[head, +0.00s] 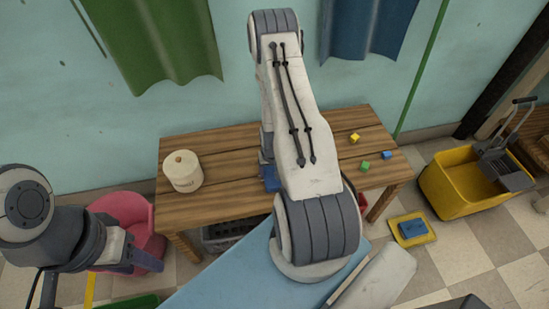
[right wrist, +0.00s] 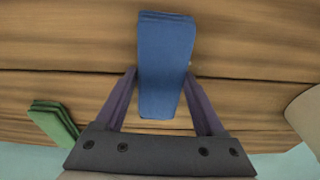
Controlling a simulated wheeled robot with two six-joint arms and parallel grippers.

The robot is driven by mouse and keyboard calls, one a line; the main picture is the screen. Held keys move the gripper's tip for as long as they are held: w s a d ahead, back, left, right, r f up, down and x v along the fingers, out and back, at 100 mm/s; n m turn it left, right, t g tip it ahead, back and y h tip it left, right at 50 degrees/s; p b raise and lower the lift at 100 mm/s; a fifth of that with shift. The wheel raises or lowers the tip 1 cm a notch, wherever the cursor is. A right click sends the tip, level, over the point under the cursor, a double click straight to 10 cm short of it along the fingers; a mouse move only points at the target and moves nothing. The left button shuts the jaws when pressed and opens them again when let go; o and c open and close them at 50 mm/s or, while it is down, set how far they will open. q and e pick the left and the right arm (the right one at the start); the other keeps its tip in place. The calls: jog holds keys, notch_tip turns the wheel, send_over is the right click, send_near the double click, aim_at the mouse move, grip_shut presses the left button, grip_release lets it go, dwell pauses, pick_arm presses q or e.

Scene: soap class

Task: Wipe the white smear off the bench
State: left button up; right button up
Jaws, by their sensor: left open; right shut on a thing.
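The wooden bench (head: 220,150) stands against the wall in the head view. In the head view a bit of the blue block (head: 270,184) shows beside my right arm, which hides most of that gripper. I see no white smear; the arm and block hide part of the bench. My left gripper (head: 140,258) is open and empty, low at the left, off the bench.
A cream canister (head: 183,172) stands on the bench's left. Yellow (head: 354,138), green (head: 365,166) and blue (head: 388,155) cubes lie at its right. A yellow mop bucket (head: 455,190) stands on the floor; a pink chair (head: 140,215) is left.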

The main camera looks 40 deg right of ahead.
aim_at(269, 172)
jog(key=r, duration=0.1)
jog(key=r+p, duration=0.1)
jog(key=r, duration=0.1)
jog(key=shift+w+a, duration=0.15)
jog(key=shift+a, duration=0.05)
jog(key=shift+r+p, duration=2.15)
jog(key=shift+r, duration=0.25)
